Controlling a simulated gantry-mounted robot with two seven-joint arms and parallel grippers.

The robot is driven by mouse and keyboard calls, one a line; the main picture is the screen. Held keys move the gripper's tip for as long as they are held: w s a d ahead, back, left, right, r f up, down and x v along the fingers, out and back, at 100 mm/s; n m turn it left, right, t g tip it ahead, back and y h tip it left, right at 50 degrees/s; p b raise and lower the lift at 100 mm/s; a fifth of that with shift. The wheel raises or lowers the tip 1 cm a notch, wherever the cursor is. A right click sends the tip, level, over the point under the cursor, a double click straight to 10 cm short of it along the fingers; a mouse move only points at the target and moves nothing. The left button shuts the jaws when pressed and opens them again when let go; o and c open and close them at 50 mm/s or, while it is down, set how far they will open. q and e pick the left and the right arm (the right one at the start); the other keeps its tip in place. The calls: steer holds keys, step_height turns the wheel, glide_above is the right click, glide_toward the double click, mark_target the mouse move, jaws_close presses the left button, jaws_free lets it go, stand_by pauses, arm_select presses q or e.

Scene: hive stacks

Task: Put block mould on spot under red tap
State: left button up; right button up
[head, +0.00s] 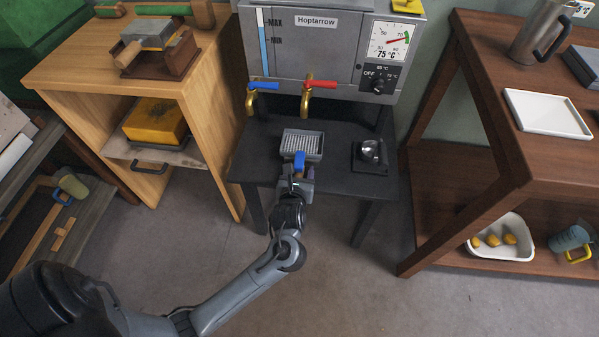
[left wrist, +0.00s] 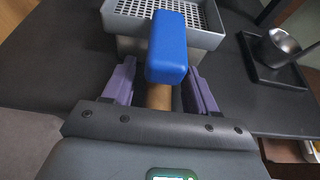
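A grey box with a perforated tray-like top (head: 302,144), which looks like the block mould, stands on the black table below the red tap (head: 320,84). It also shows at the top of the left wrist view (left wrist: 185,12). A blue block-shaped grip (head: 299,160) on a brown stem sticks out at its near side; the left wrist view shows this blue grip (left wrist: 167,47) large. My left gripper (head: 298,177) is at this near side. Its purple fingers (left wrist: 160,88) stand apart on either side of the brown stem, with gaps showing. The blue grip partly hides the mould. My right gripper is out of view.
The blue tap (head: 263,85) is left of the red one on the grey heater (head: 330,50). A metal cup (head: 372,151) sits on a dark pad at the table's right. A wooden cabinet (head: 195,130) stands left and a brown shelf (head: 480,120) right. The table's left part is bare.

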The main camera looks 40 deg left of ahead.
arm_select(q)
steer(key=shift+s, duration=0.1)
steer(key=s+d+n+g+h+p, duration=0.1)
steer(key=s+d+n+g+h, duration=0.2)
steer(key=s+n, duration=0.9)
steer(key=s+d+n+g+h+p, duration=0.2)
steer(key=s+d+n+g+h, duration=0.2)
steer(key=s+d+n, duration=0.3)
steer(key=s+n, duration=0.5)
steer(key=n, duration=0.3)
steer(key=shift+s+d+f+g+h, duration=0.2)
steer(key=shift+d+g+h, duration=0.1)
steer(key=shift+d+g, duration=0.1)
steer(key=shift+p, duration=0.3)
